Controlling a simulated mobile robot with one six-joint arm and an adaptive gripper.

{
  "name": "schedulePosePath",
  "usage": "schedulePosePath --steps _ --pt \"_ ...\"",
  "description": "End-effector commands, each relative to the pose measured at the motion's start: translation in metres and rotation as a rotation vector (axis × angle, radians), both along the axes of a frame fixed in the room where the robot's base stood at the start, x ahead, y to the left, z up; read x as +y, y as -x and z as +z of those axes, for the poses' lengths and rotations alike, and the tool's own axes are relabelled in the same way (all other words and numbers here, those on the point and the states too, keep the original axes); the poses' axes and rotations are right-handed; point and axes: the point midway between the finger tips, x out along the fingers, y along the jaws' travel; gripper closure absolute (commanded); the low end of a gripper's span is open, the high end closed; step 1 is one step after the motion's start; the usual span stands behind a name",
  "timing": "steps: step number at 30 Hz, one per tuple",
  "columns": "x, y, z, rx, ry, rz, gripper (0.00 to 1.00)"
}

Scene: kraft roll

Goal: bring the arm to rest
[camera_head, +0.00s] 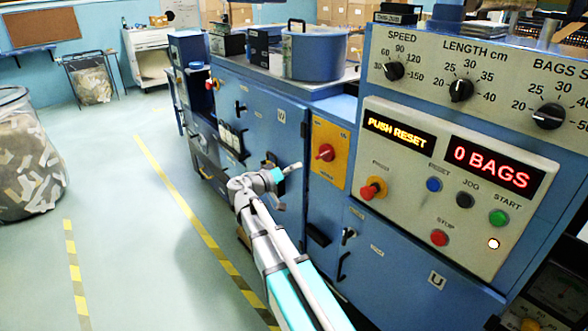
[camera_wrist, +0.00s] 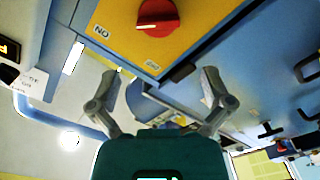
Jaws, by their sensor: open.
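My arm reaches up from the bottom middle of the head view, with its wrist bent beside the blue machine's front. My gripper (camera_head: 293,168) is small there, near the blue cabinet door. In the wrist view my gripper (camera_wrist: 160,78) has its two fingers spread wide with nothing between them. A red rotary switch (camera_head: 325,152) on a yellow plate (camera_head: 331,131) is to the right of the gripper in the head view. The switch (camera_wrist: 157,15) also shows beyond the fingers in the wrist view, apart from them.
The control panel (camera_head: 455,187) reads "PUSH RESET" and "0 BAGS", with knobs above and buttons below. A blue pot (camera_head: 314,55) stands on the machine. A bin of paper scraps (camera_head: 27,160) is at the left. The floor (camera_head: 115,185) between bin and machine is clear, with yellow-and-black lines.

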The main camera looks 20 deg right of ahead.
Motion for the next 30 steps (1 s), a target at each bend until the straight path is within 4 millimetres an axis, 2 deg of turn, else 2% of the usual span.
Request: schedulePosePath --steps 8,14,23,30 --pt "0.0 0.0 0.0 0.0 -0.001 -0.001 0.0" --pt "-0.004 0.009 -0.006 0.033 -0.047 -0.012 0.0" --pt "-0.015 0.051 -0.039 0.206 -0.283 -0.049 0.0" --pt "-0.007 0.094 -0.073 0.394 -0.543 -0.035 0.0"
